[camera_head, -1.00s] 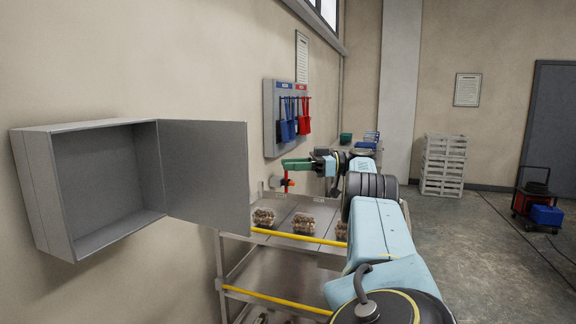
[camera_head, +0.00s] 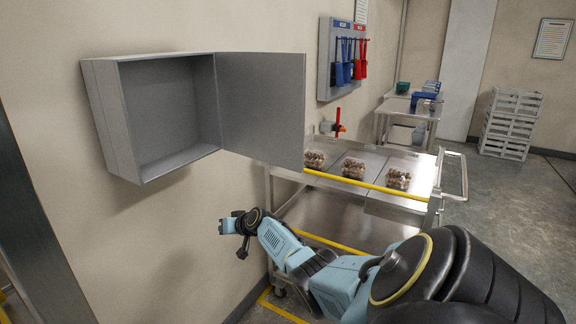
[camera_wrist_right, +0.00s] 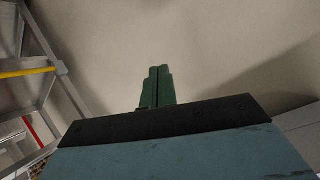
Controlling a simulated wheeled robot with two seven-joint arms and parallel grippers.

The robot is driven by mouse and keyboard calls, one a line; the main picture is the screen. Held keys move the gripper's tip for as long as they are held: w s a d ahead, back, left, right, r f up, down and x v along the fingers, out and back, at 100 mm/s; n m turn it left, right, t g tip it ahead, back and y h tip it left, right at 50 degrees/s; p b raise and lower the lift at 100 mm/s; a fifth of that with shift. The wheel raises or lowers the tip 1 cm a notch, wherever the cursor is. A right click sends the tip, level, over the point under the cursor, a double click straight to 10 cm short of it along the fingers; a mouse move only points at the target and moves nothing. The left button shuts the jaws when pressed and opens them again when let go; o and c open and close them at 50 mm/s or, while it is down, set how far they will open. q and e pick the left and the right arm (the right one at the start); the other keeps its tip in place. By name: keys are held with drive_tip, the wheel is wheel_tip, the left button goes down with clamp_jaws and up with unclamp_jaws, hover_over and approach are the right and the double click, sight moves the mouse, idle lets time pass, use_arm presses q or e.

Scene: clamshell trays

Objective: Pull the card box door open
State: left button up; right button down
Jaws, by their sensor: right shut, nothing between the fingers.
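The card box (camera_head: 98,118) is a grey metal box on the wall at the left of the head view. Its door (camera_head: 262,105) stands wide open, swung out to the right, and the inside looks empty. My right arm's hand (camera_head: 230,226) is below the box and door in the head view, apart from both. In the right wrist view the green fingers of my right gripper (camera_wrist_right: 158,88) are together with nothing between them, pointing toward bare wall. The box and door do not clearly show in that view. My left gripper is not in view.
A steel cart (camera_head: 330,212) with clear trays of brown items (camera_head: 355,168) stands right of the door. A board with blue and red tools (camera_head: 342,58) hangs behind it. White crates (camera_head: 511,122) stand at the far right. Floor on the right is open.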

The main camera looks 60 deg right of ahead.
drive_tip(key=w+a+r+m+t+h, duration=0.3)
drive_tip(key=w+a+r+m+t, duration=0.3)
drive_tip(key=r, duration=0.3)
drive_tip(key=s+a+r+m+g+h, duration=0.1)
drive_tip(key=s+a+r+m+h, duration=0.15)
drive_tip(key=r+m+h, duration=0.35)
drive_tip(key=s+a+r+m+h, duration=0.2)
drive_tip(key=a+r+m+h, duration=0.15)
drive_tip(key=r+m, duration=0.45)
drive_tip(key=s+d+r+m+g+h, duration=0.2)
drive_tip(key=s+r+m+g+h, duration=0.2)
drive_tip(key=s+m+g+h, duration=0.75)
drive_tip(key=m+g+y+p, duration=0.3)
drive_tip(key=m+g+y, duration=0.45)
drive_tip(key=m, duration=0.95)
approach(295, 160)
drive_tip(key=shift+t, duration=0.3)
drive_tip(key=d, duration=0.4)
drive_tip(key=s+d, duration=0.1)
drive_tip(key=d, duration=0.1)
drive_tip(key=shift+d+r, duration=0.15)
drive_tip(key=shift+d, duration=0.25)
